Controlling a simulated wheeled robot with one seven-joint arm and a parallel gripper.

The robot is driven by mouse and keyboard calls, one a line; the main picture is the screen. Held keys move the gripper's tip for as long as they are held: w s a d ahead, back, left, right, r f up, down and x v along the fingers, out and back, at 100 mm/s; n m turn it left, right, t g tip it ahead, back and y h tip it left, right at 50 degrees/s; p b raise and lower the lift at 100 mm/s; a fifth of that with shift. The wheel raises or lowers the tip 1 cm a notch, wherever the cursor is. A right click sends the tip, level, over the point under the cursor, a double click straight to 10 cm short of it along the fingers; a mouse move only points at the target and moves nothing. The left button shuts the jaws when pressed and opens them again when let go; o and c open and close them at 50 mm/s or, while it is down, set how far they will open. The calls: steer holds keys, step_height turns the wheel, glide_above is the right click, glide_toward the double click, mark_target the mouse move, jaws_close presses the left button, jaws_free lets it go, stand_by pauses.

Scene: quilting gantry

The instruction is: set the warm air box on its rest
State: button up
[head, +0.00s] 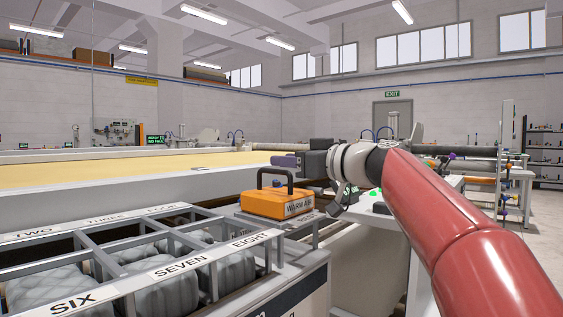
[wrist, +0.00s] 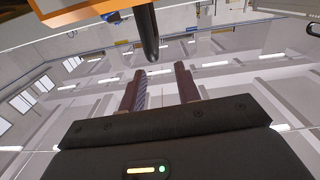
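The warm air box (head: 277,205) is orange with a black arched handle (head: 290,184) and a "WARM AIR" label. It sits upright on a grey ledge (head: 243,216) beside the rack in the head view. Partly hidden lettering, perhaps the rest's label (head: 306,223), shows on the ledge by the box. My gripper (head: 284,161) is just above and behind the handle. In the wrist view its two fingers (wrist: 160,85) are apart with nothing between them. The dark handle (wrist: 148,35) lies just beyond the fingertips, and the orange box edge (wrist: 85,15) is at the top left.
A grey rack (head: 120,283) with numbered bays holding grey quilted bundles stands at the front left. A long pale yellow bed (head: 130,170) lies behind it. A white table (head: 450,183) with small items is behind my arm. Open floor (head: 535,225) shows at the right.

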steer(key=b+v, duration=0.1)
steer(key=v, duration=0.8)
steer(key=shift+s+d+b, duration=0.3)
steer(key=shift+f, duration=0.2)
steer(key=s+d+f+m+g+h, duration=0.1)
steer(key=s+d+f+m+h, duration=0.1)
steer(key=s+f, duration=0.6)
steer(key=s+d+f+m+g+h, duration=0.2)
steer(key=s+f+m+h, duration=0.3)
steer(key=f, duration=1.5)
steer(key=s+d+f+m+g+h, duration=0.2)
steer(key=s+f+h, duration=0.5)
steer(key=s+f, duration=0.6)
steer(key=shift+d+f+m, duration=0.5)
steer(key=shift+d+m, duration=0.4)
steer(key=shift+d, duration=0.05)
steer(key=shift+s, duration=0.15)
